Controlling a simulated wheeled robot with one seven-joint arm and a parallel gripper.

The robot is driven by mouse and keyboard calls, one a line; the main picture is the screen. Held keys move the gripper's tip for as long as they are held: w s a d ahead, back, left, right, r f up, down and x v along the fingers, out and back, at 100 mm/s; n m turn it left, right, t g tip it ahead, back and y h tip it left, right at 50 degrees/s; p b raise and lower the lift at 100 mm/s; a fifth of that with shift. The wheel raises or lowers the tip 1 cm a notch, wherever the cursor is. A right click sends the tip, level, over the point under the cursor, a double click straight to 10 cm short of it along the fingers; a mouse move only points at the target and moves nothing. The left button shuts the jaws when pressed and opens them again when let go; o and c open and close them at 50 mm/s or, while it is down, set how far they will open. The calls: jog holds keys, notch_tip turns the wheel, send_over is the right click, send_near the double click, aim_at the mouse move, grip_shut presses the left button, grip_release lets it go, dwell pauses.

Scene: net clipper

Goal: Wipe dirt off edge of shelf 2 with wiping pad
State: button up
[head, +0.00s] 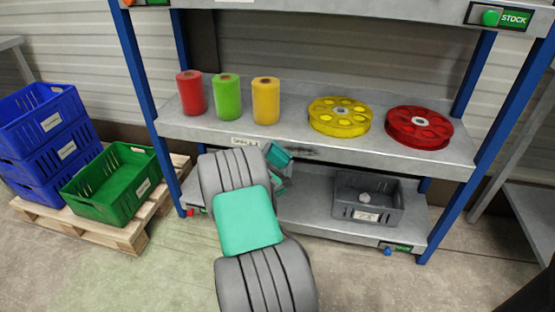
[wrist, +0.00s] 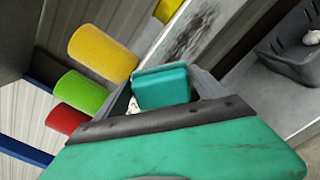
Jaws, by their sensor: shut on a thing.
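The shelf with my gripper at its front edge is a grey metal board (head: 350,152) between blue posts. A dark smudge of dirt (head: 302,152) marks its front edge right of the label. The smudge also shows in the wrist view (wrist: 192,36), beyond the pad. My gripper (head: 277,163) is at this edge, just left of the smudge, partly hidden by my arm. It is shut on a teal block, which I take for the wiping pad (wrist: 160,86). I cannot tell whether the pad touches the edge.
Red (head: 191,93), green (head: 226,96) and yellow (head: 265,100) rolls stand on the shelf behind my gripper. Yellow (head: 340,128) and red (head: 418,138) spools lie to the right. A grey bin (head: 367,213) sits on the lower shelf. Crates (head: 110,182) stand left.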

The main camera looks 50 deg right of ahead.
jog(key=shift+p+x, duration=0.45)
jog(key=shift+x, duration=0.5)
